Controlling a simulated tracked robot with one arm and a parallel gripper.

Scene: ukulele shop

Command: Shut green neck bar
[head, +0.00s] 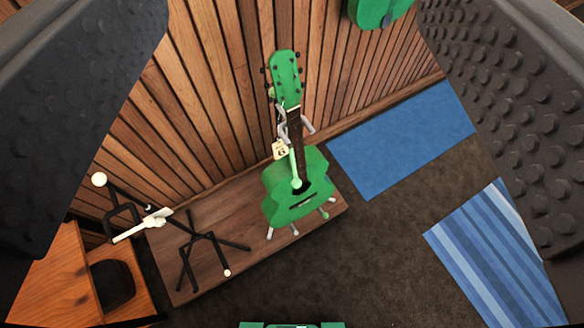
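A green ukulele (299,198) stands tilted on a grey stand (309,124), its headstock up near the plank wall. A pale green bar (295,167) with a round knob at its lower end hangs down in front of the strings, below the stand's neck holder. It looks swung away from across the neck. A small cream tag (280,150) is beside the bar's upper end. My gripper (293,130) is open and empty, its dark, studded fingers at the left and right picture edges. The ukulele and bar lie beyond it, untouched.
The stand is on a low wooden platform (222,262). An empty black stand (206,238) with a cream bar (142,226) is to its left, near a wooden cabinet (45,278). Another green instrument (375,10) hangs above.

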